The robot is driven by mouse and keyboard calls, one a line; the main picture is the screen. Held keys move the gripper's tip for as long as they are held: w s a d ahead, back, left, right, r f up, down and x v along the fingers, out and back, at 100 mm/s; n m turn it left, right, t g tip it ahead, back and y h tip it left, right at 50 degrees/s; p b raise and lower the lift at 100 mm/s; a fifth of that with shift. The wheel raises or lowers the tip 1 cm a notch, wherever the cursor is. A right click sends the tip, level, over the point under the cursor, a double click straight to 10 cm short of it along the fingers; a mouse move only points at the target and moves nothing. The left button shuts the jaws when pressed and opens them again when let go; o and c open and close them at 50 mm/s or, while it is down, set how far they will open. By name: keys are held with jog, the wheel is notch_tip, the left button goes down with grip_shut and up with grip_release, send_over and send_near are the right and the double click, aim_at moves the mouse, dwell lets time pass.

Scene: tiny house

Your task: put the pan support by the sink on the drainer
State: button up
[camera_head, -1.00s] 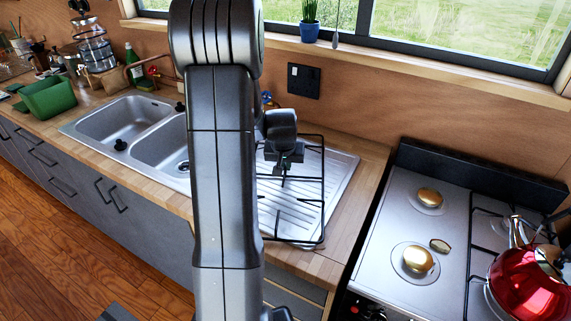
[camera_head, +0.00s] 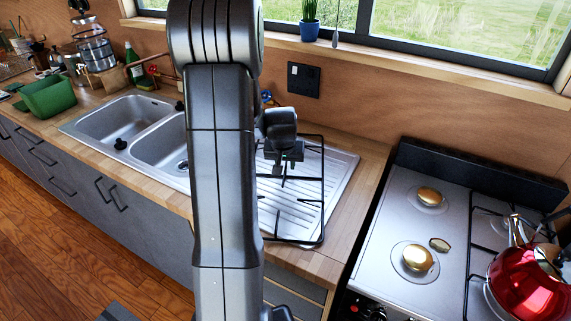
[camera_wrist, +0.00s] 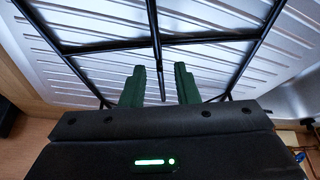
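The pan support, a black wire frame (camera_head: 323,200), lies over the ribbed metal drainer (camera_head: 342,170) on the right side of the sink (camera_head: 160,146). In the wrist view its bars (camera_wrist: 157,45) cross above the drainer's ribs (camera_wrist: 110,65). My gripper (camera_head: 284,172) is above the pan support. In the wrist view my gripper's two fingers (camera_wrist: 160,86) stand apart, with one thin bar of the support running between them and a visible gap on each side. Part of the support is hidden behind my arm.
The stove (camera_head: 388,224) stands to the right, with a red kettle (camera_head: 525,283) on it. A wooden wall and window sill (camera_head: 400,50) run behind the counter. A green tub (camera_head: 50,97) stands left of the sink.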

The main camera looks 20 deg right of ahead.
jog(key=v, duration=1.1)
jog(key=shift+r+b, duration=0.2)
jog(key=shift+b, duration=0.25)
